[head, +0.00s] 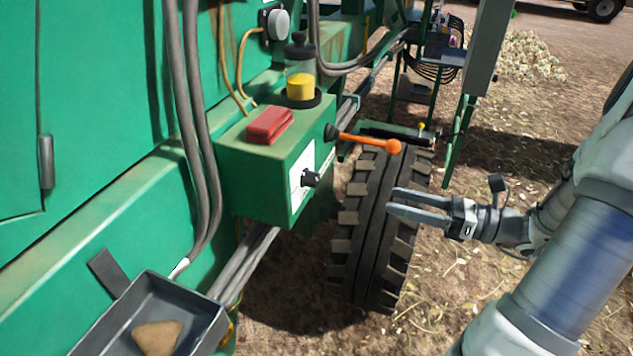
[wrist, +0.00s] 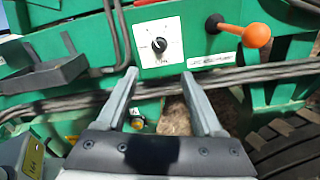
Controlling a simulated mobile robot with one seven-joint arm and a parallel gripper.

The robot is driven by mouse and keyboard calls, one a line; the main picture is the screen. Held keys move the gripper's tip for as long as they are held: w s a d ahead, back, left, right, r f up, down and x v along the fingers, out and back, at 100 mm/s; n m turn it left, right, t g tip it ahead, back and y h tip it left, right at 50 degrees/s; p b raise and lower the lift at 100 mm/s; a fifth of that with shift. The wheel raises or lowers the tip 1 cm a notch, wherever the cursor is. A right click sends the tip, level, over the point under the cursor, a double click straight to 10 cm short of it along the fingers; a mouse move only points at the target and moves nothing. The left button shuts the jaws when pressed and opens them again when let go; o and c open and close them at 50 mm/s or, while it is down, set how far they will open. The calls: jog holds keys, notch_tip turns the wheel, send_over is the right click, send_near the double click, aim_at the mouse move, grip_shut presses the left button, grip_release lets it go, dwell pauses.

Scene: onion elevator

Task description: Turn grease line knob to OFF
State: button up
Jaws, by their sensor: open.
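The black grease line knob (head: 311,179) sits on a white dial plate (head: 300,185) on the side of a green box (head: 262,205). In the wrist view the knob (wrist: 159,45) is on the white plate (wrist: 150,40), ahead of my fingers and a little above their tips. Its exact pointer setting is too small to read. My gripper (head: 390,203) is open and empty, to the right of the knob and apart from it. Both fingers (wrist: 160,78) show in the wrist view, with a gap between them.
An orange-tipped lever (head: 370,140) sticks out from the box above the knob. A red block (head: 269,126) and a yellow grease jar (head: 300,85) stand on top. A large tyre (head: 372,225) lies below my gripper. A grey tray (head: 150,315) is at lower left.

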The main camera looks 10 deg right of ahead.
aim_at(318, 180)
jog(key=x, duration=1.6)
jog(key=shift+w+a, duration=0.1)
jog(key=shift+a, duration=0.15)
grip_shut()
